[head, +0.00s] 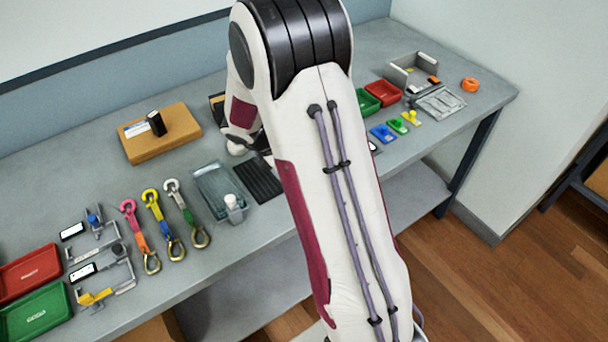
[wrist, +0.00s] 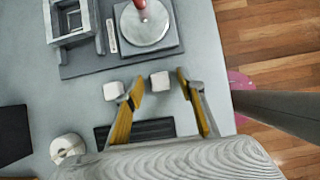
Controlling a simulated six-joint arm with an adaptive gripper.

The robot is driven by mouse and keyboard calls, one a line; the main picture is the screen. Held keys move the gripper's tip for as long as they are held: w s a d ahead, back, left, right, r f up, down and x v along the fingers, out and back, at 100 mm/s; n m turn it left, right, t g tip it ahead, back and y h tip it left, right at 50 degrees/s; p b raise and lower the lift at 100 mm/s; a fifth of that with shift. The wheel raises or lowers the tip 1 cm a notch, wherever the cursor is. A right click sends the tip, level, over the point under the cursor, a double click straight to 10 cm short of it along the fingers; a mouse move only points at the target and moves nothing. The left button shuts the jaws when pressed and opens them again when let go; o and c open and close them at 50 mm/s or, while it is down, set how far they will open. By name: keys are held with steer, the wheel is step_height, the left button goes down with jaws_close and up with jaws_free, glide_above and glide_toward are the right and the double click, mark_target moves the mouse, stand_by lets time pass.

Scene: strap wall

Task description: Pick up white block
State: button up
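Two small white blocks show in the wrist view on the grey bench top. One white block (wrist: 160,80) lies in the gap between the fingertips of my gripper (wrist: 159,76), with room visible on its right side. The other white block (wrist: 113,91) lies just left of the left finger, outside the gap. My gripper is open, with yellow-faced fingers spread apart, and holds nothing. I cannot tell how high the fingertips are above the bench. In the head view my arm covers much of the bench, and I cannot make out the white blocks there.
A grey plate with a round disc (wrist: 145,27) and an open grey frame (wrist: 73,20) stand beyond the blocks. A ribbed black mat (wrist: 135,131) lies below the fingers. A white roll (wrist: 67,149) is lower left. The bench edge drops to wooden floor at right.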

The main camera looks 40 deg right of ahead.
stand_by(0.3)
steer(key=c, duration=0.9)
steer(key=shift+r, duration=5)
